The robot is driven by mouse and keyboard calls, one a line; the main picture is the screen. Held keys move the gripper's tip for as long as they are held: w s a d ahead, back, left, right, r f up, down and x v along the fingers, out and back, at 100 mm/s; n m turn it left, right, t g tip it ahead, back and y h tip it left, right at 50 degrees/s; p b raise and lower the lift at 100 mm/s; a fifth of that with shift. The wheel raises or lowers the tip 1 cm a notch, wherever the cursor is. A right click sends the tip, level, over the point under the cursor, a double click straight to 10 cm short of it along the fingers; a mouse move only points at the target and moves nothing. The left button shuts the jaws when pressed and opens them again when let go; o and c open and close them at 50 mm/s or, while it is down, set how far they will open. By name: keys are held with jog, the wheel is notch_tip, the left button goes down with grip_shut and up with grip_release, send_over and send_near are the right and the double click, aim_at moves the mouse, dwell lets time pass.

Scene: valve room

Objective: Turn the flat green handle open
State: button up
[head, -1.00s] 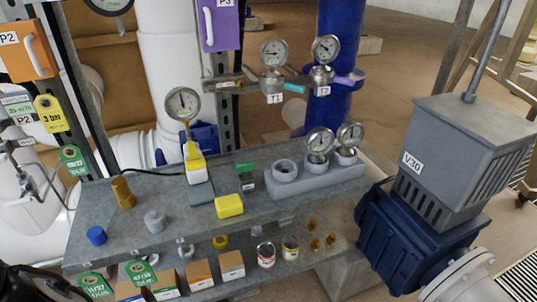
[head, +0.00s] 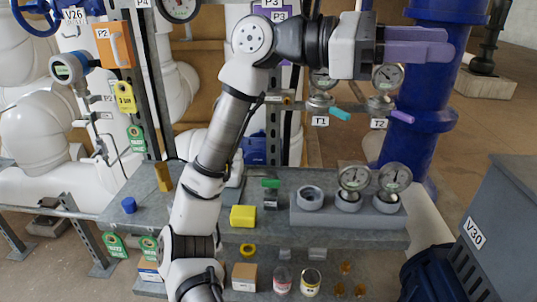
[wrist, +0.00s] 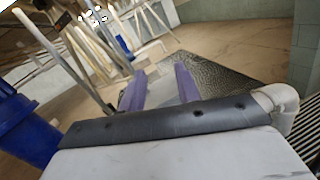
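The flat green handle (head: 270,183) lies on top of a small grey valve body (head: 270,199) on the grey shelf in the head view. It looks roughly level and lies left of the grey block with gauges. My gripper (head: 449,43) is high at the upper right of the head view, in front of the blue column and well away from the handle. Its two purple fingers also show in the wrist view (wrist: 160,72), spread apart with nothing between them. The green handle is not visible in the wrist view.
A yellow block (head: 243,216) sits in front of the green handle. A grey block (head: 345,219) with gauges stands to its right. Teal (head: 340,114) and purple (head: 402,117) handles are above. A grey V30 box (head: 500,215) stands at the right. My arm covers part of the shelf's left side.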

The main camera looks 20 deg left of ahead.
jog(key=w+d+f+n+t+y, duration=0.1)
jog(key=w+f+t+y, duration=0.1)
jog(key=w+f+y, duration=0.3)
jog(key=n+g+y+b, duration=0.15)
jog(key=n+y, duration=0.35)
jog(key=y, duration=0.9)
send_over(271, 180)
notch_tip(271, 180, down, 15)
jog(key=shift+g, duration=0.25)
notch_tip(271, 180, down, 13)
jog(key=shift+r, duration=0.1)
jog(key=shift+w, duration=0.1)
grip_shut()
